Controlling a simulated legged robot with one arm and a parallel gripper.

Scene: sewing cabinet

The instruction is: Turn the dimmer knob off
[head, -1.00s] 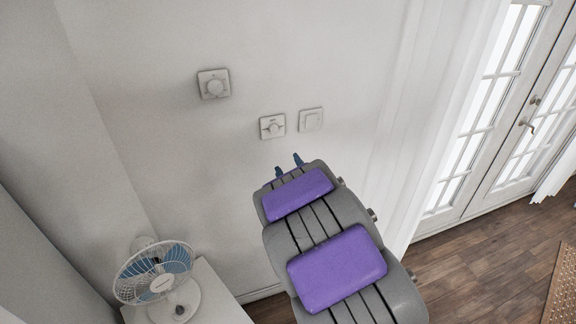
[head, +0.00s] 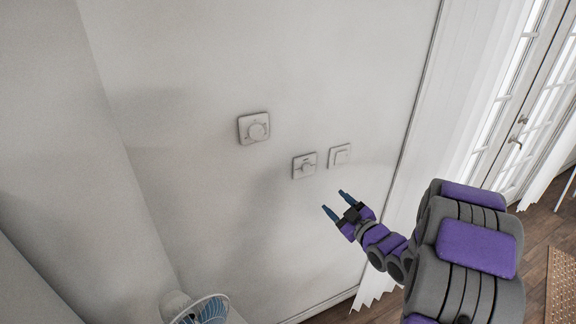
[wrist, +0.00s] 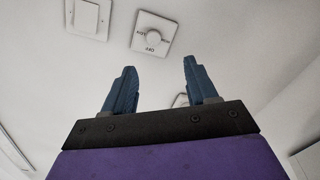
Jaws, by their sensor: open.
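A white plate with a small round knob, which I take for the dimmer knob (head: 306,166), is on the wall between two other plates. In the wrist view the dimmer knob (wrist: 153,38) shows beyond my fingertips, with upside-down lettering that seems to read OFF. My gripper (head: 336,202) is open and empty, just below and right of that plate in the head view. In the wrist view its two blue fingers (wrist: 160,66) are spread, apart from the knob. The exact gap to the wall is hard to tell.
A rocker switch (head: 340,155) is close on the right and also in the wrist view (wrist: 88,17). A fan (head: 208,312) is at lower left. A curtain (head: 455,110) hangs at right. The wall around the plates is bare.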

